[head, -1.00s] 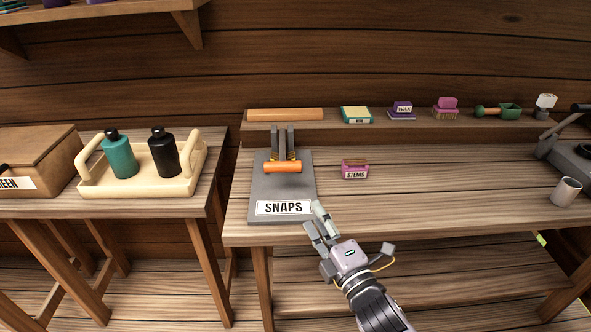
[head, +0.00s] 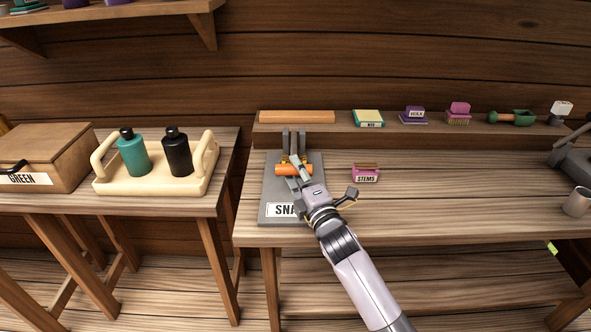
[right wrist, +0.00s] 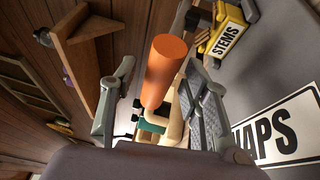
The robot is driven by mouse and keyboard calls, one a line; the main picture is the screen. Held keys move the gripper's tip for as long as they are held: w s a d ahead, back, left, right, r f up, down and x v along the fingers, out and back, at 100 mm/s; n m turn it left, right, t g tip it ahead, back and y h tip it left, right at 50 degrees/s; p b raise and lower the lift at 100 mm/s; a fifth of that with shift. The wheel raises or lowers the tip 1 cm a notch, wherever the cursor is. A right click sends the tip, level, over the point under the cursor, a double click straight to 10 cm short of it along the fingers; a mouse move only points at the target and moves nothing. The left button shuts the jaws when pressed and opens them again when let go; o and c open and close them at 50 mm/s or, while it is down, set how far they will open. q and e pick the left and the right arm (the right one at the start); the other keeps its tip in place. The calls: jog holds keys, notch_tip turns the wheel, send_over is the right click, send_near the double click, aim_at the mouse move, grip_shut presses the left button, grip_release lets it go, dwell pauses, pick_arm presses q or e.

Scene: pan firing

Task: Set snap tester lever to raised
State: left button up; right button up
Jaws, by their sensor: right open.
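The snap tester is a grey plate (head: 270,190) labelled SNAPS, with two grey uprights at its back, on the right-hand table. Its lever has an orange cylindrical handle (head: 283,170) lying low and crosswise over the plate. My right gripper (head: 296,170) is at the handle, with its fingers over it. In the right wrist view the orange handle (right wrist: 164,72) stands between the two spread fingers of the open gripper (right wrist: 155,105). Whether a finger touches the handle cannot be told. My left gripper is not in view.
An orange block (head: 297,117) and several small items line the back ledge. A cream tray (head: 150,187) with two bottles stands on the left table. The middle of the right table is clear.

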jog(key=shift+w+a, duration=0.2)
jog(key=shift+w, duration=0.25)
jog(key=shift+c, duration=0.5)
grip_shut()
jog(key=shift+r, duration=0.15)
